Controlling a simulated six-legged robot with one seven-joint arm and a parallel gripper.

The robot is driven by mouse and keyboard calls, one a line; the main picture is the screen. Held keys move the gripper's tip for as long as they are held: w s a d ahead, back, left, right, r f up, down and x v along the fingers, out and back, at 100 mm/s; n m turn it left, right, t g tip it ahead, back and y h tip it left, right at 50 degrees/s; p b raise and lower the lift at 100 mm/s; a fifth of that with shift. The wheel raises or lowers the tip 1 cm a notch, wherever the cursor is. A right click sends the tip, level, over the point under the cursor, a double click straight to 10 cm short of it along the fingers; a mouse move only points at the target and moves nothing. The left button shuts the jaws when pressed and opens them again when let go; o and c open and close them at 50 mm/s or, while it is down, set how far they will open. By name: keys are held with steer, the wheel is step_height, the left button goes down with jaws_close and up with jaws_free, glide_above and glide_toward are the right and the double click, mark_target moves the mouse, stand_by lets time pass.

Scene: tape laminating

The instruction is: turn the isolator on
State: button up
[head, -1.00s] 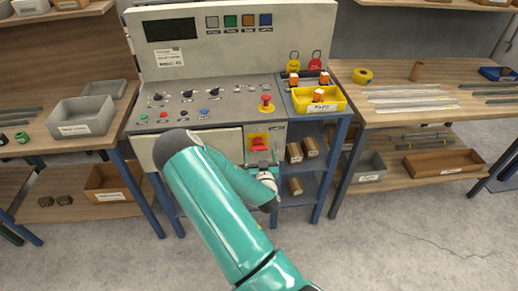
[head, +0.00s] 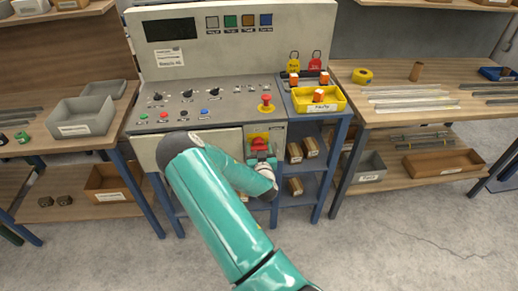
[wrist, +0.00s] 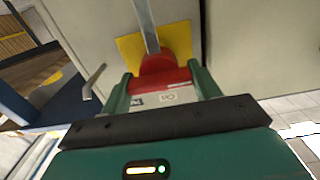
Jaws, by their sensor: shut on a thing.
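The isolator is a red handle (head: 259,142) on a yellow plate (head: 252,133), on the front of the grey control cabinet below the console. In the wrist view, the red handle (wrist: 160,78) sits between my two green fingers, with the yellow plate (wrist: 178,38) behind it. My gripper (wrist: 163,90) is shut on the handle. In the head view my gripper (head: 261,153) reaches the handle from below, and my teal arm hides part of the cabinet front. The handle's exact turn angle is hard to tell.
A red emergency button (head: 266,103) stands above on the console (head: 190,102). A yellow bin (head: 330,104) sits on the blue stand at the right. In the wrist view, a grey metal bar (wrist: 146,25) passes in front of the yellow plate. Grey floor is clear in front.

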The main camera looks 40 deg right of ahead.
steer(key=shift+m, duration=0.4)
steer(key=m, duration=0.3)
steer(key=shift+s+d+m, duration=0.1)
steer(key=shift+d+m, duration=0.05)
steer(key=shift+m, duration=0.15)
steer(key=m, duration=0.4)
steer(key=shift+m, duration=0.3)
steer(key=m, duration=0.4)
steer(key=shift+f+m, duration=0.15)
steer(key=shift+m, duration=2.35)
steer(key=o, duration=1.4)
